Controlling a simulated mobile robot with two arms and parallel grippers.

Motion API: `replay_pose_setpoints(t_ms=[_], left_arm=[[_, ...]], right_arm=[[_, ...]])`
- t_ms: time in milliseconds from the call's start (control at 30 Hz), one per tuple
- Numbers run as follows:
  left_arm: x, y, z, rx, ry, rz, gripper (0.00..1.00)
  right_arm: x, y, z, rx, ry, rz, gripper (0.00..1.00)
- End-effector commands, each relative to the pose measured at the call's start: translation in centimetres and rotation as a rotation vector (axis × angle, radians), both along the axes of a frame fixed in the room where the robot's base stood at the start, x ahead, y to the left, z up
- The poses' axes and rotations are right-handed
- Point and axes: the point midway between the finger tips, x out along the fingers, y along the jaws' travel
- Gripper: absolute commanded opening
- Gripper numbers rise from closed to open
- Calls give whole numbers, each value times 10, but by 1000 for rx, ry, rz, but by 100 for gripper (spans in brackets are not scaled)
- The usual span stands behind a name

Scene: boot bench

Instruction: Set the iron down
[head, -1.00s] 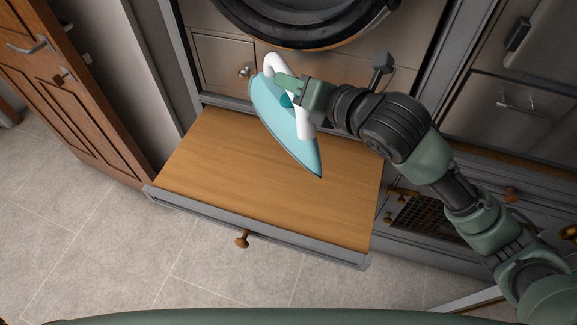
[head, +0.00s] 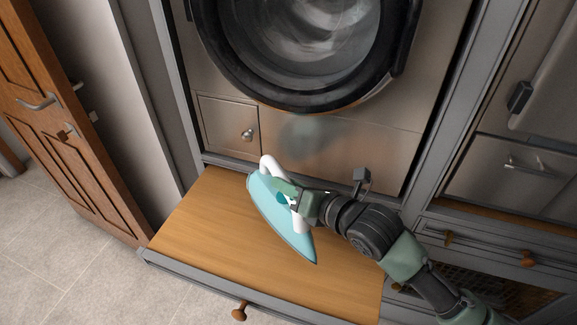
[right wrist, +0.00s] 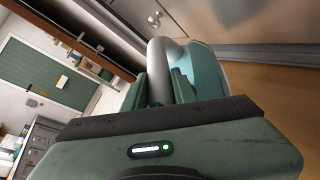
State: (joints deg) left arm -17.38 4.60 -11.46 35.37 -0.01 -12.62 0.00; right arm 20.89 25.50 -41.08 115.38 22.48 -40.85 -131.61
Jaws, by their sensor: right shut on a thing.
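The iron has a teal body (head: 277,222) and a white handle, and shows in the head view over the wooden pull-out shelf (head: 210,225). My right gripper (head: 286,194) is shut on the iron's handle. The iron's tip points toward the front of the shelf. Whether its underside touches the wood or hangs just above it, I cannot tell. In the right wrist view the handle (right wrist: 158,70) stands between my two green fingers, with the teal body behind. My left gripper is not in view.
A front-loading washer (head: 300,95) with a metal drawer front stands behind the shelf. A brown wooden door (head: 60,120) stands open at the left. Steel and grey cabinet fronts (head: 500,180) are at the right. The shelf's left part is bare.

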Motion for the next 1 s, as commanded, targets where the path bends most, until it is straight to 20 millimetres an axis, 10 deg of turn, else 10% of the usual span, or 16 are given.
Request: replay_pose_setpoints(t_ms=[867,900,1000], left_arm=[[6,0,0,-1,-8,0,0],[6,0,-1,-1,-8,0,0],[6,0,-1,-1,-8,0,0]], right_arm=[[1,1,-59,6,-12,1,0],[-1,0,-66,-3,0,0,32],[0,0,-66,-2,0,0,50]])
